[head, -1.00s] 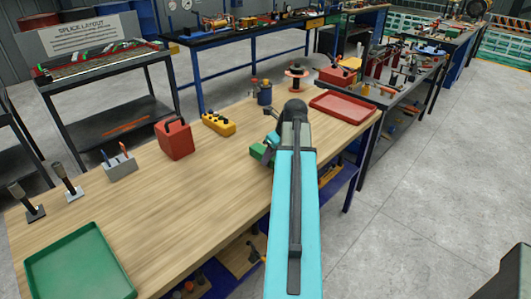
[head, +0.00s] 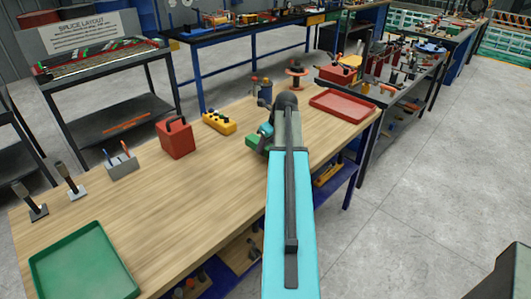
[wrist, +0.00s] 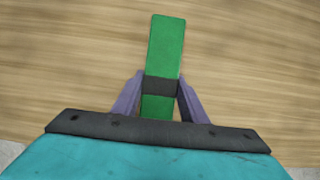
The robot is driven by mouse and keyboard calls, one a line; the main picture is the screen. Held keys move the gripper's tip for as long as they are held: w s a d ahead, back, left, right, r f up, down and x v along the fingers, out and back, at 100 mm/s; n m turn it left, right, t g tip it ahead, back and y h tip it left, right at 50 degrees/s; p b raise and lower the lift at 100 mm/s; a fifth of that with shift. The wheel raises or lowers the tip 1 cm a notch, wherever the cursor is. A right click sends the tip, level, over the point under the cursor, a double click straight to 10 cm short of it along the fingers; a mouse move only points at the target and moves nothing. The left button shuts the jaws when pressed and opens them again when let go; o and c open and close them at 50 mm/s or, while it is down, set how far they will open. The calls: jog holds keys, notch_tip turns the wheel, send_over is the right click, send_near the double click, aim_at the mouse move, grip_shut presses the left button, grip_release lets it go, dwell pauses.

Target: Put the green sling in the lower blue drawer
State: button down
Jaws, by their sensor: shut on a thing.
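The green sling (wrist: 166,45) is a flat green strip with a dark band around its middle. In the wrist view it sits between the two fingers of my gripper (wrist: 160,95), which is shut on it at the dark band. The wooden tabletop lies beneath it; I cannot tell how high the sling is above it. In the head view a small green part of the sling (head: 254,141) shows left of my arm, and the arm hides the rest. The lower blue drawer cannot be made out in either view.
The wooden workbench (head: 190,190) carries a green tray (head: 85,265), a red can (head: 174,138), a yellow box (head: 219,122) and a red tray (head: 343,105). A blue shelf with several items is under the bench. Open floor (head: 420,190) lies to the right.

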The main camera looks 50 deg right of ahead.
aim_at(266, 152)
jog(key=shift+f, duration=0.1)
jog(key=shift+f+p, duration=0.6)
jog(key=shift+f, duration=1.05)
jog(key=shift+f, duration=0.1)
jog(key=c, duration=1.1)
grip_release()
jog(key=shift+r, duration=0.2)
jog(key=shift+b+v, duration=1.05)
jog(key=shift+v, duration=4.9)
